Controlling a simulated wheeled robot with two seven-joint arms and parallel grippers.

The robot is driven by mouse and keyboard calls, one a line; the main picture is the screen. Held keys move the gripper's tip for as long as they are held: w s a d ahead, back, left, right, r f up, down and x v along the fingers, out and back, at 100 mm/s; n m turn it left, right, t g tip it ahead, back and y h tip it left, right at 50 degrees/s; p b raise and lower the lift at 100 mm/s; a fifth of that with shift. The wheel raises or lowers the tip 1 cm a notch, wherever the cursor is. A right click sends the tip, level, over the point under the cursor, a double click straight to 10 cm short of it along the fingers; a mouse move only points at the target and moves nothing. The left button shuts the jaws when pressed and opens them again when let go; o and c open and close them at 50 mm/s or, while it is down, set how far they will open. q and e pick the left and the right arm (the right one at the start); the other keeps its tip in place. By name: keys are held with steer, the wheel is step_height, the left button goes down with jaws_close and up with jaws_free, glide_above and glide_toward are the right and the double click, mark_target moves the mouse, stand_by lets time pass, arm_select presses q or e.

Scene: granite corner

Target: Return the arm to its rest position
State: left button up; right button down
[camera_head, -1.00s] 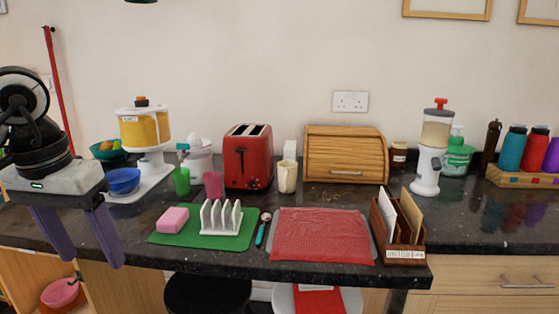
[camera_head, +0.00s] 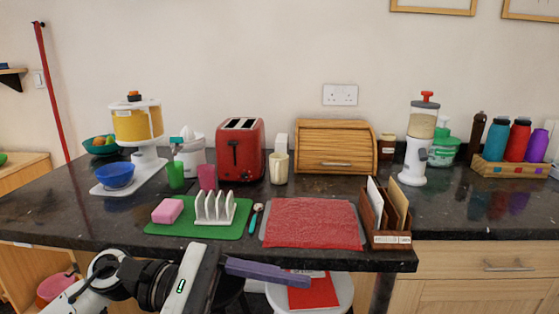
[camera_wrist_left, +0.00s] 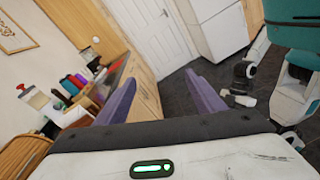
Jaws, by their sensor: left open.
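My left gripper (camera_head: 290,277) is low in front of the counter in the head view, below its front edge. It points to the right, with one purple finger showing and the other hidden. In the left wrist view its two purple fingers (camera_wrist_left: 160,78) are spread wide with nothing between them. It touches nothing that I can see.
A white stool (camera_head: 337,293) stands under the edge. The wrist view shows open floor and a white door (camera_wrist_left: 158,27).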

arm_select(q)
steer(key=w+a+f+m+t+y, duration=0.1)
steer(key=w+a+f+m+t, duration=0.15)
steer(key=m+t, duration=0.65)
steer(key=w+a+f+m+t+y, duration=0.2)
steer(key=w+f+m+t, duration=0.15)
steer(key=m, duration=1.05)
steer(key=w+a+f+m+t+y, duration=0.1)
steer(key=w+a+f+m+t, duration=0.25)
steer(key=m+t, duration=0.6)
steer(key=s+a+f+n+g+y, duration=0.2)
steer(key=f+n+y, duration=0.15)
steer(key=f, duration=0.25)
steer(key=s+a+f+n+g+y, duration=0.2)
steer(key=f+n+y, duration=0.15)
steer(key=f, duration=0.35)
steer(key=s+a+f+n+g+y, duration=0.3)
steer(key=s+f+n+g, duration=0.3)
steer(key=s+f+n, duration=0.6)
steer(key=s+a+f, duration=0.1)
steer(key=s+f, duration=0.3)
steer(key=f, duration=0.2)
steer(key=shift+s+a+f+g, duration=0.2)
steer(key=shift+s+g, duration=0.1)
steer(key=shift+g, duration=0.1)
steer(key=shift+r, duration=0.1)
